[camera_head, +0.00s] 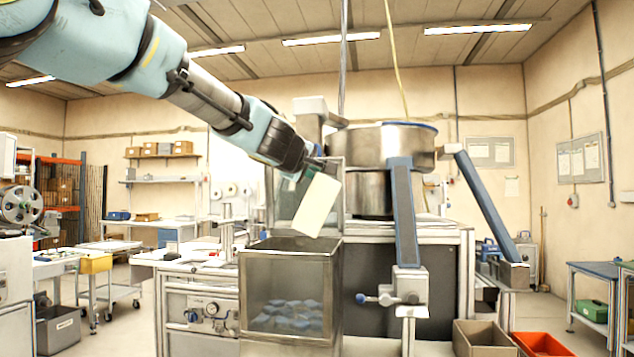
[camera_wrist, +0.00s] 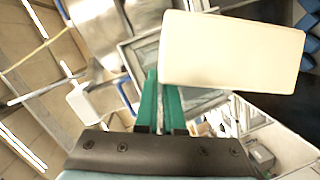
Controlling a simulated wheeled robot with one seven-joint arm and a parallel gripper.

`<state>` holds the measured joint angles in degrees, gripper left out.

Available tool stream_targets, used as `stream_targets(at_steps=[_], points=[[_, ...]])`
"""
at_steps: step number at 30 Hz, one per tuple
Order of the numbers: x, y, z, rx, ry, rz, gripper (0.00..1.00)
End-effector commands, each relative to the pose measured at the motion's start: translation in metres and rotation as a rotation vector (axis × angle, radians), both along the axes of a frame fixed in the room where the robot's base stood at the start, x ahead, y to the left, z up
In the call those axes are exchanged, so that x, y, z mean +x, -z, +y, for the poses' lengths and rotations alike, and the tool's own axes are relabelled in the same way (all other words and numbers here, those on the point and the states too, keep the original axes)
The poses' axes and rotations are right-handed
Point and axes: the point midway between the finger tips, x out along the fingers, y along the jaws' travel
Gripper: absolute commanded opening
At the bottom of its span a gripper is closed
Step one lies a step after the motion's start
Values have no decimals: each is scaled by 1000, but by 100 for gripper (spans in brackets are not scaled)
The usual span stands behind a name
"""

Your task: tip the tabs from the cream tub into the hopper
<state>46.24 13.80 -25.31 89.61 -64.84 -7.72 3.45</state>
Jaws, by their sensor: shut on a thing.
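The cream tub (camera_head: 317,205) is held steeply tilted above the hopper (camera_head: 291,243), clear of its rim. My gripper (camera_head: 316,172) is shut on the tub at its upper end. In the wrist view my green fingers (camera_wrist: 160,103) reach the tub (camera_wrist: 232,52), which shows only a plain cream side. The tub's mouth and inside are hidden, so I cannot tell whether it holds any tabs. The hopper is an open-topped metal box with a see-through front. Several blue-grey tabs (camera_head: 285,318) lie at its bottom.
A steel bowl feeder (camera_head: 380,145) stands behind the hopper on the right. A blue chute (camera_head: 403,210) slopes down from it close to the hopper's right side. A brown bin (camera_head: 482,340) and an orange bin (camera_head: 543,345) stand at lower right. The air above the hopper's left half is clear.

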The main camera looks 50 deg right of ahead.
Motion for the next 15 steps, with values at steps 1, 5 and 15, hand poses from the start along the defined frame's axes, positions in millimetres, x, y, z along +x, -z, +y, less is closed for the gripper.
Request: stream_targets(at_steps=[1, 5, 15], points=[[1, 3, 1, -9, -1, 6, 0], [3, 3, 4, -27, 0, 23, 0], [10, 5, 10, -77, 0, 73, 0]])
